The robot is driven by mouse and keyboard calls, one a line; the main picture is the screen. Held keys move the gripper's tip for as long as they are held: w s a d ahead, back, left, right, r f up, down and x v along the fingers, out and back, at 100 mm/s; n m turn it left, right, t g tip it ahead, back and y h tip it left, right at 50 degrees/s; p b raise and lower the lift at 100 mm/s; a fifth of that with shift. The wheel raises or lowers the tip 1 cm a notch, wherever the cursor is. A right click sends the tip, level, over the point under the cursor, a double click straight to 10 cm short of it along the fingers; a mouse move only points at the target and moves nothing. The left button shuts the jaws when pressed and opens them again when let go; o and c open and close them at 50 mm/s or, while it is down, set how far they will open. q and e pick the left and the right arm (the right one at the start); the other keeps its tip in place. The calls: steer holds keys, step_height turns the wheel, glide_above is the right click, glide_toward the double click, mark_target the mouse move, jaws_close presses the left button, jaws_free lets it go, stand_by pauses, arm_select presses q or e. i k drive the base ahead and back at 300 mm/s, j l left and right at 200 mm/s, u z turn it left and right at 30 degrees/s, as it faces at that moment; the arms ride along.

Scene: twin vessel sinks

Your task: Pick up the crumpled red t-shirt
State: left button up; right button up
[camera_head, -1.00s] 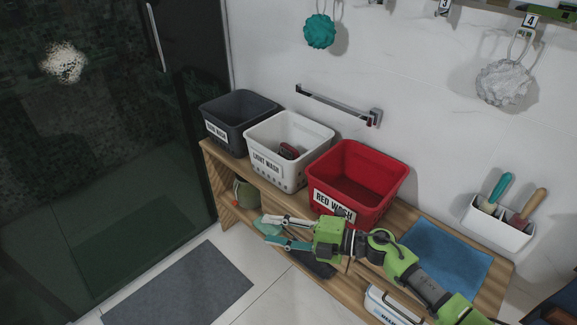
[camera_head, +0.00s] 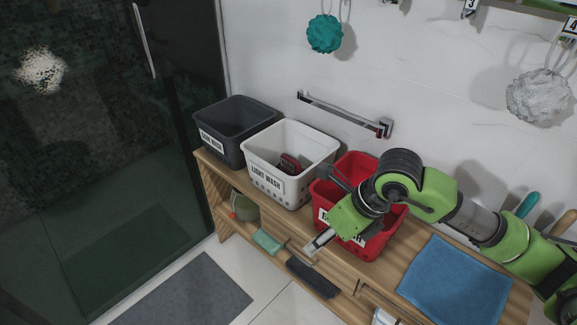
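A small crumpled dark red item (camera_head: 290,163), which looks like the red t-shirt, lies inside the white LIGHT WASH basket (camera_head: 262,182). The front wall and rim hide part of it. One green and black arm comes in from the right, across the red basket. I take its gripper (camera_head: 319,241) to be my right one. It points down and left in front of the red basket, apart from the dark red item and below it in the picture. Its fingertips overlap in this view, so its opening is unclear. My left gripper is not in view.
The dark basket (camera_head: 232,122), white basket and red basket (camera_head: 375,248) stand in a row on a wooden bench (camera_head: 222,176). A metal towel bar (camera_head: 345,113) is on the wall behind. A blue cloth (camera_head: 455,283) lies at right. Small items sit on the lower shelf.

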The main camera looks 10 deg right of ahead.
mark_target(288, 165)
steer(key=i, duration=1.2)
